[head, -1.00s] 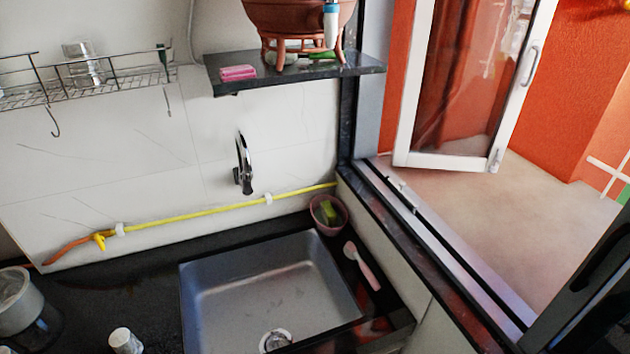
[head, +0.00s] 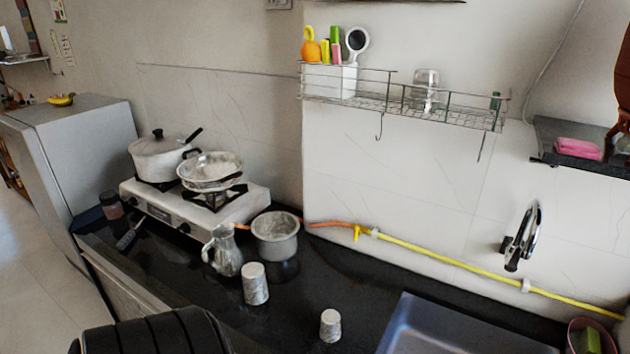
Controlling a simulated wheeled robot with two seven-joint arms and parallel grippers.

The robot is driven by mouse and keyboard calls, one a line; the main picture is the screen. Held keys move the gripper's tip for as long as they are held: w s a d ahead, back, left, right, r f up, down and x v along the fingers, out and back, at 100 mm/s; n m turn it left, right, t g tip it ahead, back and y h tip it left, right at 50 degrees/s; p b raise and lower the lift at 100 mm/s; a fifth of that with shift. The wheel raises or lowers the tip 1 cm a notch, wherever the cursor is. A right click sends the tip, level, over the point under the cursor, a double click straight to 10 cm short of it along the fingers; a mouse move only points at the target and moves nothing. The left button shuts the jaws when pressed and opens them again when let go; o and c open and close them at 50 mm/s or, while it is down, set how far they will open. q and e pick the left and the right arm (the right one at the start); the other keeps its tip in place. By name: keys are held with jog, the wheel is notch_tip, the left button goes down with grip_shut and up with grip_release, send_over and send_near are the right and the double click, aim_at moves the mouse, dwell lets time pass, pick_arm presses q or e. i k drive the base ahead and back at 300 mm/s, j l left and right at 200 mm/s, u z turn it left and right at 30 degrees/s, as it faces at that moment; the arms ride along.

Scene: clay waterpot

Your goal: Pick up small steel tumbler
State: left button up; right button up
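A small steel tumbler (head: 331,325) stands on the black counter, left of the sink, near the bottom of the head view. A taller steel tumbler (head: 255,284) stands to its left and farther back. Neither of my grippers is in view.
A steel jug (head: 222,251) and a grey pot (head: 275,236) stand behind the taller tumbler. A white stove (head: 196,209) with a pot and a pan is at left. The sink (head: 440,328) is at right. Bare counter surrounds the small tumbler. A wire rack (head: 400,104) hangs above.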

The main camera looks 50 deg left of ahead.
aim_at(329, 324)
jog(key=u, duration=1.5)
